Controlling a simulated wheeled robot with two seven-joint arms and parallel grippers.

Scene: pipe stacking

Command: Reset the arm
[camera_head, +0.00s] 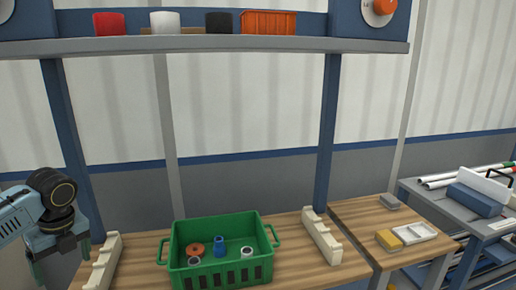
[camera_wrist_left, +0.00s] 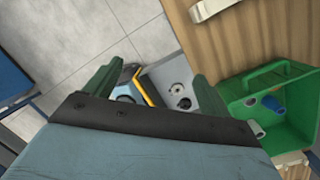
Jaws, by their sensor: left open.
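My left gripper (camera_head: 61,259) is at the far left of the head view, left of the workbench, with its fingers pointing down. It is open, with nothing between its fingers. In the left wrist view its two green fingers (camera_wrist_left: 155,82) are spread apart above the floor and some equipment. A green crate (camera_head: 222,276) stands on the wooden bench, to the right of the gripper and apart from it. The crate also shows at the right of the left wrist view (camera_wrist_left: 299,118). My right gripper is not in view.
The crate holds an orange ring (camera_head: 195,249), a blue fitting (camera_head: 219,245) and grey-white rings. Notched cream racks (camera_head: 103,262) (camera_head: 322,235) flank it. A shelf (camera_head: 205,46) with bins spans above.

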